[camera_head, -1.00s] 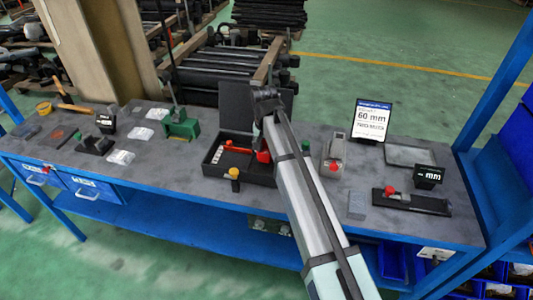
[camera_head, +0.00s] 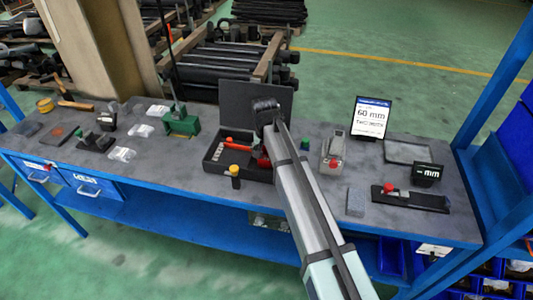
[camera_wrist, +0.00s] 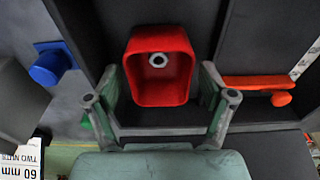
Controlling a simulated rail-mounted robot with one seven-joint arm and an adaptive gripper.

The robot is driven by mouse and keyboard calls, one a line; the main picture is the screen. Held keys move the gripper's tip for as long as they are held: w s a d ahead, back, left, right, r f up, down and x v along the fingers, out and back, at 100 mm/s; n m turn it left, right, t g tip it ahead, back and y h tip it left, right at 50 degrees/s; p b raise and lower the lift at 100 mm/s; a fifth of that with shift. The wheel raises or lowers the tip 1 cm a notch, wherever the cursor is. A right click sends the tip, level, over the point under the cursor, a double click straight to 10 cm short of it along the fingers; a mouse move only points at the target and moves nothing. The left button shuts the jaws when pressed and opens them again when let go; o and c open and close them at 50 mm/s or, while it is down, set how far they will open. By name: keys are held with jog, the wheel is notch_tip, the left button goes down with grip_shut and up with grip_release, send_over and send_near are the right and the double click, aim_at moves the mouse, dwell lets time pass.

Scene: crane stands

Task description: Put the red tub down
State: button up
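The red tub (camera_wrist: 161,97) is at the centre of the wrist view, between the two fingers of my gripper (camera_wrist: 160,78), with its opening and a pale ring inside showing. The tub is at the right side of the open black case (camera_head: 212,167). In the head view my arm hides most of the red tub (camera_head: 264,162). I cannot tell whether its base touches the case floor.
An orange-red handled item (camera_wrist: 258,83) lies beside the tub in the case. The case's lid (camera_head: 238,103) stands up behind. A yellow-topped black cylinder (camera_head: 235,176) stands in front. A grey holder (camera_head: 333,152) and the 60 mm sign (camera_head: 371,117) are to the right.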

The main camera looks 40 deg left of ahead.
notch_tip(320, 180, up, 12)
jog(key=s+b, duration=0.1)
jog(key=b, duration=0.2)
jog(key=shift+s+d+r, duration=0.15)
jog(key=shift+d, duration=0.15)
dwell(0.5)
